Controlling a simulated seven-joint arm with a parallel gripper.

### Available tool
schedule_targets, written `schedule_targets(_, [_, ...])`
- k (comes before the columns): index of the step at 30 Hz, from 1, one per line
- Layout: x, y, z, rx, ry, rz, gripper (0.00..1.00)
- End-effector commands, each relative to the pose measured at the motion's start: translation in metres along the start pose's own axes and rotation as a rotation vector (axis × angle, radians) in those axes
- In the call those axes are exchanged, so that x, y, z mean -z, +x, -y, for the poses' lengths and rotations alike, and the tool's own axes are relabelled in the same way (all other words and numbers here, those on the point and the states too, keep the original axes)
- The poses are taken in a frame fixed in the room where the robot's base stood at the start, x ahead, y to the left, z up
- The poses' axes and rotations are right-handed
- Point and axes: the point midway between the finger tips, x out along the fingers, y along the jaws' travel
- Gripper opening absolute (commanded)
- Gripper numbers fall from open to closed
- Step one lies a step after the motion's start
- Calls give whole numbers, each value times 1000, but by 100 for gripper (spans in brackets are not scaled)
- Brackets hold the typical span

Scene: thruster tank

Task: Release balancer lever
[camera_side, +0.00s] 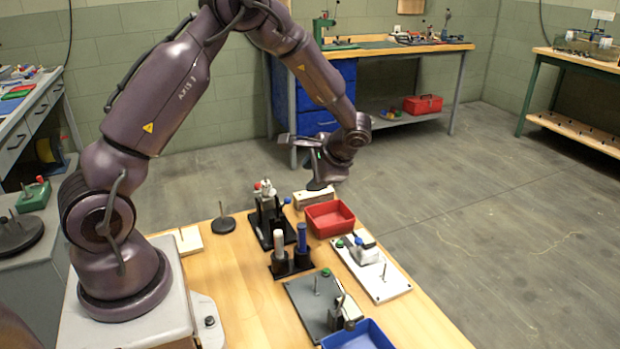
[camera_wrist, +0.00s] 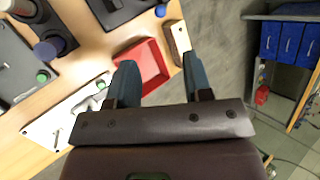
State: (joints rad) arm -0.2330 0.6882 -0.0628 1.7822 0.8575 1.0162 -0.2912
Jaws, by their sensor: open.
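My gripper (camera_side: 318,180) is open and empty, held above the far end of the wooden bench, near the wooden block. In the wrist view, the fingers of my gripper (camera_wrist: 160,62) are spread wide over the red tray and block. I cannot tell for sure which part is the balancer lever. A grey plate (camera_side: 309,302) carries a green knob, an upright pin and a small metal mechanism (camera_side: 347,310). A white plate (camera_side: 388,285) carries a green knob, a pin and a white mechanism (camera_side: 361,250) with a blue part. My gripper touches neither.
The red tray (camera_side: 344,228) and wooden block (camera_side: 314,198) sit below my gripper. Black stands with coloured knobs (camera_side: 280,243) and white and blue cylinders (camera_side: 292,270) stand left of the plates. A blue tray (camera_side: 358,342) is at the front. Air above the plates is clear.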

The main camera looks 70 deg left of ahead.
Motion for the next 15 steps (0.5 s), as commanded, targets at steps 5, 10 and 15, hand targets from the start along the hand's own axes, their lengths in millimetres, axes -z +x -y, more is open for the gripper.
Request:
schedule_targets(5, [0, 0, 0, 0, 0, -1, 41])
schedule_targets(10, [-2, 9, 4, -41, 0, 8, 2])
schedule_targets(15, [3, 10, 0, -92, 347, -24, 0])
